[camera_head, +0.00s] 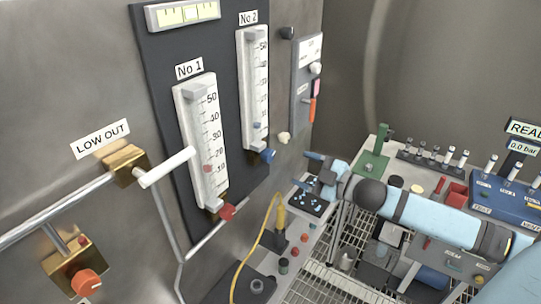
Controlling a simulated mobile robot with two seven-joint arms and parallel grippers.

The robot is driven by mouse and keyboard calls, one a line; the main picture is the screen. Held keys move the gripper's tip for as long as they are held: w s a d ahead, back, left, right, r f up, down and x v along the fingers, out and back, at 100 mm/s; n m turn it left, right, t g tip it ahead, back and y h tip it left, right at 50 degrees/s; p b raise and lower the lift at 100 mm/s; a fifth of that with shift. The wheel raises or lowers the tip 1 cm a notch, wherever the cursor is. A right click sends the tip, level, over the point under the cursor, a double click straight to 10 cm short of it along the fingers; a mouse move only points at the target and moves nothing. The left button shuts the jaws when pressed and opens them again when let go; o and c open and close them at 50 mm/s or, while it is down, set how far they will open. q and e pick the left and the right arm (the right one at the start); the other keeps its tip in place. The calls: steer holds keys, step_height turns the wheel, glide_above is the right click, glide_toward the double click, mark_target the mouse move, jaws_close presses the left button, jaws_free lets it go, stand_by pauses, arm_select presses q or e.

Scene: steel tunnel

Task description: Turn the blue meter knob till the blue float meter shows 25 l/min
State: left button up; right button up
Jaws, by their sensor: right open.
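The blue float meter is the No 2 tube (254,85), upright on the dark wall panel. Its small blue float (257,125) sits low, near the bottom marks; the exact reading is too small to tell. The blue meter knob (268,156) sticks out at the tube's foot. My right arm reaches in from the right, and its gripper (312,162) is open, to the right of the blue knob and apart from it. The fingers are small and partly hard to make out. My left gripper is not in view.
The No 1 meter (201,140) with a red float and red knob (228,211) stands left of No 2. A switch panel (306,80) is to the right. Below are a yellow cable (262,235), a grated floor, and a crowded bench with a green fixture (375,160).

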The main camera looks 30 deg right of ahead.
mark_target(272, 157)
steer(key=p+x, duration=0.2)
steer(key=x, duration=0.6)
steer(key=shift+w+a+r, duration=0.1)
steer(key=shift+w, duration=0.1)
steer(key=shift+x, duration=0.8)
steer(key=c, duration=0.9)
